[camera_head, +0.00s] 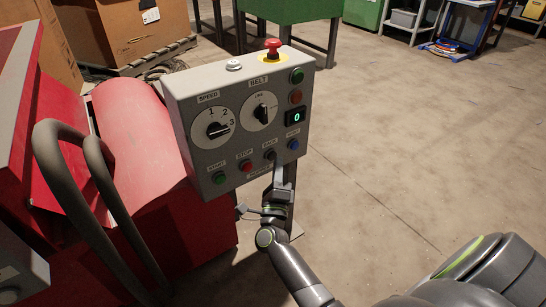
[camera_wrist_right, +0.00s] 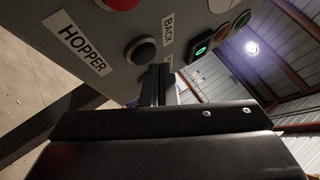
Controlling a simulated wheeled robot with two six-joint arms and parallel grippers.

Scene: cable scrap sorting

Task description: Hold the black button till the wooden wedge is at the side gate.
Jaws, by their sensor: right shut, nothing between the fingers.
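The black button (camera_head: 270,155) is on the grey control panel (camera_head: 185,121), under the label BACK. It also shows in the right wrist view (camera_wrist_right: 140,52). My right gripper (camera_head: 277,166) is shut and empty, pointing up at the panel's lower edge with its tips at this button. In the right wrist view its fingers (camera_wrist_right: 157,74) end close beside the button's lower right edge; I cannot tell whether they press it. The wooden wedge and the side gate do not show in either view. My left gripper is not in view.
The panel also holds a red mushroom button (camera_head: 273,46), a speed dial (camera_head: 212,128), a BELT dial (camera_head: 260,111), a green display reading 0 (camera_head: 296,117) and other coloured buttons. A red machine (camera_head: 140,140) stands at left.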

